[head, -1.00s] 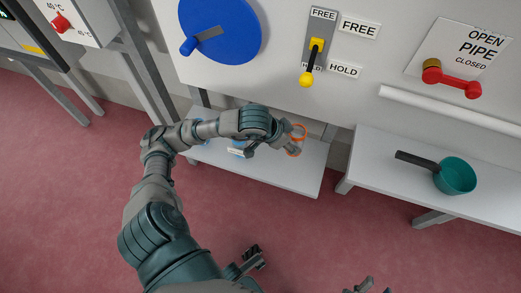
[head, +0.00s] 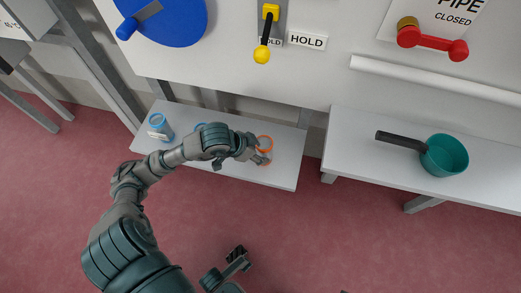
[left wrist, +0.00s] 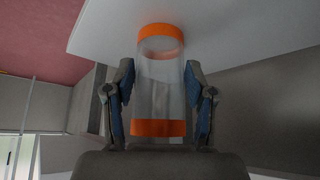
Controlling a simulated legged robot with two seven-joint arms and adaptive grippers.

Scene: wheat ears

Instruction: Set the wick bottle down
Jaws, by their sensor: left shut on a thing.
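The wick bottle (left wrist: 162,88) is a clear cylinder with an orange band at each end. In the left wrist view it stands between the two fingers of my left gripper (left wrist: 160,100), which is shut on its sides. In the head view its orange ring (head: 264,143) shows at the end of my left arm, over the right part of the low white shelf (head: 285,178). My left gripper (head: 257,155) partly covers it there. I cannot tell whether the bottle touches the shelf.
A blue-topped container (head: 160,127) stands at the shelf's left end. Another blue item (head: 200,127) is partly hidden behind my left arm. A teal pan (head: 444,155) sits on the white bench at right. The panel above carries a blue disc (head: 165,20), yellow lever (head: 265,35) and red handle (head: 432,42).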

